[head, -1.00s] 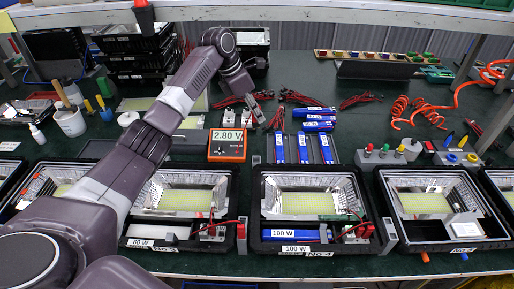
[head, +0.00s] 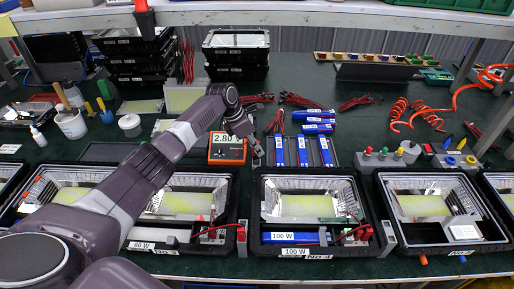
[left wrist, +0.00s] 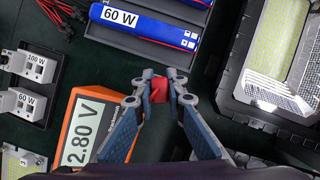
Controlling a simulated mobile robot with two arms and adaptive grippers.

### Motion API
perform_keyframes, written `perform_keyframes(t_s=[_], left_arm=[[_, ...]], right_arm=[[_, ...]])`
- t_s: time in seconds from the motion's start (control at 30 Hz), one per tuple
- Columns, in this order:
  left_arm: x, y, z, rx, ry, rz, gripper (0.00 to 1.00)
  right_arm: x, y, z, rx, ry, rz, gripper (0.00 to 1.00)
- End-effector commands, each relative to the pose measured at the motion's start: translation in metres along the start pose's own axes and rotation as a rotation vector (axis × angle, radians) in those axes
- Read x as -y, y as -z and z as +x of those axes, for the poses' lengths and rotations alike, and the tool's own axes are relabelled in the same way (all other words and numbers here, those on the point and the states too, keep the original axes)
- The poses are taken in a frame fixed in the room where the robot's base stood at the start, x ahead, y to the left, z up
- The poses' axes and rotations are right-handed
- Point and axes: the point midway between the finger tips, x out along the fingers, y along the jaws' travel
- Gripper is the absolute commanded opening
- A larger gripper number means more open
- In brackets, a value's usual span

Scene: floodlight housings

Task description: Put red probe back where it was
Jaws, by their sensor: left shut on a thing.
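My left gripper (head: 257,152) is low over the bench, just right of the orange meter (head: 227,148). In the left wrist view my left gripper (left wrist: 159,88) is shut on a small red piece, which I take to be the red probe (left wrist: 159,90). Only its red end shows between the fingertips; the rest is hidden. In that view the meter (left wrist: 90,128) reads 2.80 V and lies at lower left, close to the left finger. My right gripper is in neither view.
A dark tray with blue 60 W drivers (left wrist: 143,22) lies just beyond the gripper. Open floodlight housings (head: 312,203) line the front edge. White 100 W and 60 W blocks (left wrist: 28,68) stand left in the wrist view. Red coiled cables (head: 405,112) lie at right.

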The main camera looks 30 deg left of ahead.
Motion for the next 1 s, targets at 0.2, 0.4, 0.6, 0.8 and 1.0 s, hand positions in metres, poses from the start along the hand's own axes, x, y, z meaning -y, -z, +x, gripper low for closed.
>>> perform_keyframes(t_s=[0.2,0.4,0.6,0.8,1.0], left_arm=[[0.000,0.001,0.002,0.001,0.001,-0.001,0.00],[0.001,0.003,0.008,0.000,0.001,0.000,0.00],[0.000,0.004,0.010,0.000,0.001,0.001,0.25],[0.000,0.004,0.010,0.000,0.000,0.000,0.29],[-0.001,0.003,0.006,0.001,-0.002,0.001,0.29]], right_arm=[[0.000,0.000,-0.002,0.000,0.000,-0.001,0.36],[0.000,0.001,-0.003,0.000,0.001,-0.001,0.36],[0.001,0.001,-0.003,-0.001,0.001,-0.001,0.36],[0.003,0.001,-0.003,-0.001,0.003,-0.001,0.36],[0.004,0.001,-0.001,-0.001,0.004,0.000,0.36]])
